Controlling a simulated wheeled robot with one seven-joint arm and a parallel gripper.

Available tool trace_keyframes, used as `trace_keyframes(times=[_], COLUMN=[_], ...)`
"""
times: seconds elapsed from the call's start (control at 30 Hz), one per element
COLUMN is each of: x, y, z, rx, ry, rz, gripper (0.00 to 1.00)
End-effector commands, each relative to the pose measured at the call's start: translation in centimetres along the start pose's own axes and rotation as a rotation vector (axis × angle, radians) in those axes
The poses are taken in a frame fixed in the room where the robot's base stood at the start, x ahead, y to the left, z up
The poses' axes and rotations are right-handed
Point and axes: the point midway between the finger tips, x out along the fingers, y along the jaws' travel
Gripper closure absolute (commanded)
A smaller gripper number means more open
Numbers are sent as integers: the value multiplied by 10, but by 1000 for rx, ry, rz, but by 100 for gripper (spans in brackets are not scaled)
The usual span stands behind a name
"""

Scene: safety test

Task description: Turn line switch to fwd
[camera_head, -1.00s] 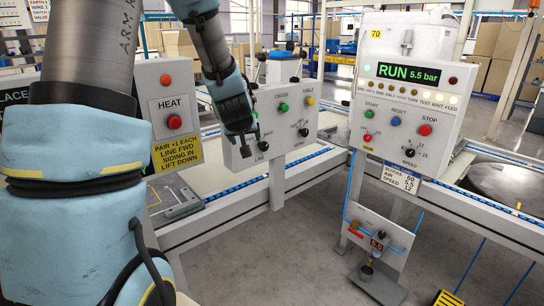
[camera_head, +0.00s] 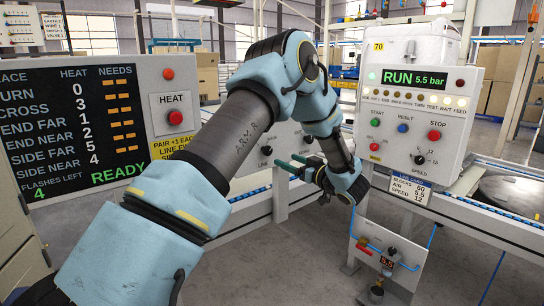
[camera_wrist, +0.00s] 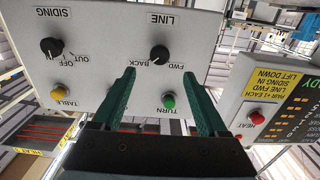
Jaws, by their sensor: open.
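The line switch is a black knob (camera_head: 266,150) at the lower left of a grey panel (camera_head: 254,139). In the upside-down wrist view the knob (camera_wrist: 159,54) shows between the labels FWD and BACK, beside the word LINE. Its pointer is too small to read surely. My gripper (camera_head: 290,162) is open, with green fingers pointing at the panel. In the wrist view my gripper (camera_wrist: 158,74) has one finger on each side of the knob's line, apart from it. The knob looks free, with nothing held. My arm hides much of the panel in the head view.
On the same panel are a siding knob (camera_wrist: 51,48), a yellow table button (camera_wrist: 57,94) and a green turn button (camera_wrist: 168,101). A heat box (camera_head: 175,105) and display (camera_head: 85,120) stand left; a RUN box (camera_head: 410,115) stands right.

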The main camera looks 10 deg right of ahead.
Motion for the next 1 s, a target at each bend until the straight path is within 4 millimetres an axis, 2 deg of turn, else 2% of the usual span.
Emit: trace_keyframes(times=[0.2,0.43,0.6,0.9,1.0], x=[43,78,89,91,91], y=[-1,0,0,0,0], z=[-2,-1,-1,0,0], rx=[1,-1,-1,-1,-1], ry=[0,0,0,0,0], rz=[-3,0,0,2,2], gripper=[24,24,24,24,35])
